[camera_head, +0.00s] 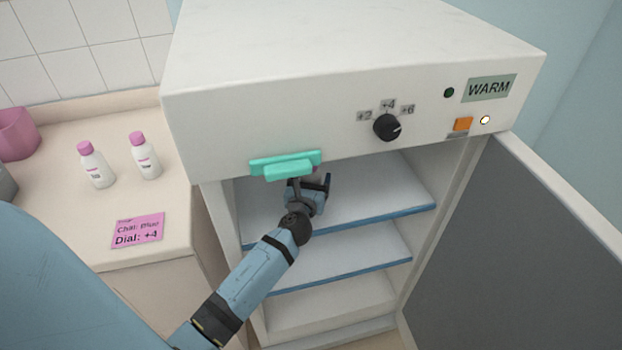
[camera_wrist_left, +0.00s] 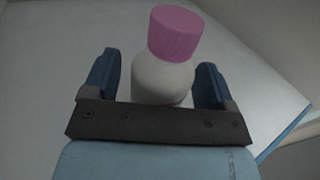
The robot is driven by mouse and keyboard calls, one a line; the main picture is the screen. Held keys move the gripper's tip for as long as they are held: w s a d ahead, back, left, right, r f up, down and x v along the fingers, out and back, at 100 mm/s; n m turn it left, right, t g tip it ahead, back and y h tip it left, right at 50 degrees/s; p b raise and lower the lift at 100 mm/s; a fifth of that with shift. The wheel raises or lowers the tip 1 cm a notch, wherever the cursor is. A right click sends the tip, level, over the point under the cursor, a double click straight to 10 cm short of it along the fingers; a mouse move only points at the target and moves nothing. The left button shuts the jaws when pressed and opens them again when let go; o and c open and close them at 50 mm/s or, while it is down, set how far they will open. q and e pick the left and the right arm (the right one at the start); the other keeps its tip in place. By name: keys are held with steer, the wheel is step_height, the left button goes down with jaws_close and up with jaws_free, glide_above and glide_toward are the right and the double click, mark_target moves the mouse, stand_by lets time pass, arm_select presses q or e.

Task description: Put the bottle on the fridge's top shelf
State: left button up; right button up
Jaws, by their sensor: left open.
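My left gripper (camera_head: 312,188) reaches into the open fridge (camera_head: 270,125), over the top shelf (camera_head: 375,195), below the teal handle. In the left wrist view its blue fingers are open, one on each side of a white bottle with a pink cap (camera_wrist_left: 172,36). My right gripper is out of view.
The fridge door (camera_head: 530,245) stands open at the right. A dial (camera_head: 387,127) and a WARM label (camera_head: 491,88) are on the front. Two pink-capped bottles (camera_head: 96,165) (camera_head: 145,156) and a pink note (camera_head: 138,231) are on the left counter. The lower shelf (camera_head: 345,258) is empty.

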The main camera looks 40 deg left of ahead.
arm_select(q)
steer(key=v, duration=1.1)
steer(key=shift+s, duration=0.1)
steer(key=shift+s+d, duration=0.2)
steer(key=shift+s, duration=0.15)
steer(key=shift+r, duration=0.1)
